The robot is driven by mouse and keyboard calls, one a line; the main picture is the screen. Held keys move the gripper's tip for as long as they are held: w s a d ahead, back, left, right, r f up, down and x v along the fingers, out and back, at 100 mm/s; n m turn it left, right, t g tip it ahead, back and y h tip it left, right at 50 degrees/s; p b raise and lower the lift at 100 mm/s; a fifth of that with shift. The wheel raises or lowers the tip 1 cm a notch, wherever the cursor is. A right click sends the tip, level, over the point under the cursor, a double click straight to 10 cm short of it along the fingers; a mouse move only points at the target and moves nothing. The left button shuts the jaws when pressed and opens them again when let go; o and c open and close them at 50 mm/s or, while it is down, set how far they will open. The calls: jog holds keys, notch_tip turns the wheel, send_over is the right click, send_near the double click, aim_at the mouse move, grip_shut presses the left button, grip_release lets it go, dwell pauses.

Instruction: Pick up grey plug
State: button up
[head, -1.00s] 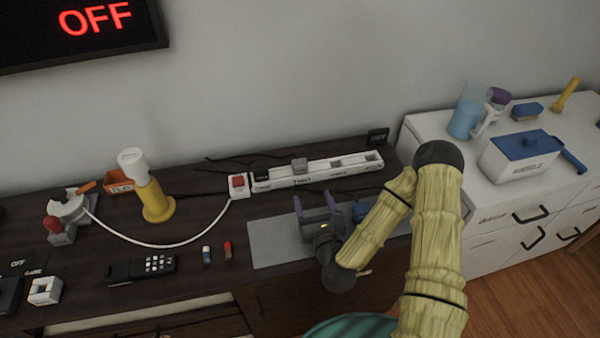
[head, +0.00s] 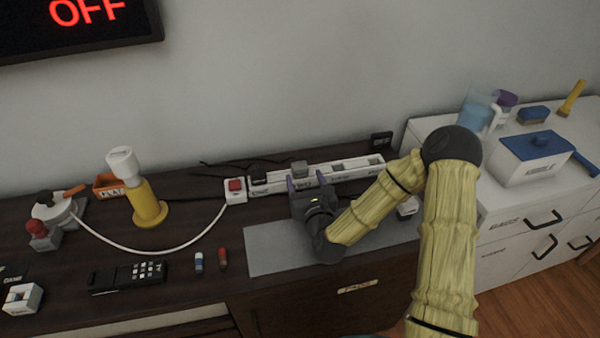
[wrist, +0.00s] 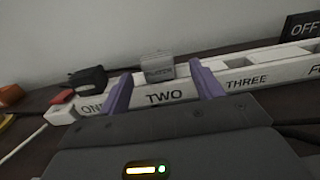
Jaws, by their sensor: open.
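The grey plug (head: 299,168) sits in the white power strip (head: 345,171), at the back of the dark cabinet. In the wrist view the grey plug (wrist: 158,67) stands up behind the label TWO on the strip (wrist: 245,84). My gripper (head: 302,183) is in front of the strip, just short of the plug. In the wrist view its two purple fingers (wrist: 160,88) are apart, one to each side of the plug's line. Nothing is between them that I can see held. The plug's lower part is hidden in the strip.
A red switch (head: 235,185) is at the strip's left end. A black plug (wrist: 88,80) sits near label ONE. A grey mat (head: 275,250) lies below my arm.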

aim_at(301, 173)
jog(key=shift+w, duration=0.1)
jog(key=shift+f+x, duration=0.2)
jog(key=shift+x, duration=2.35)
jog(key=shift+a, duration=0.2)
jog(key=c, duration=1.1)
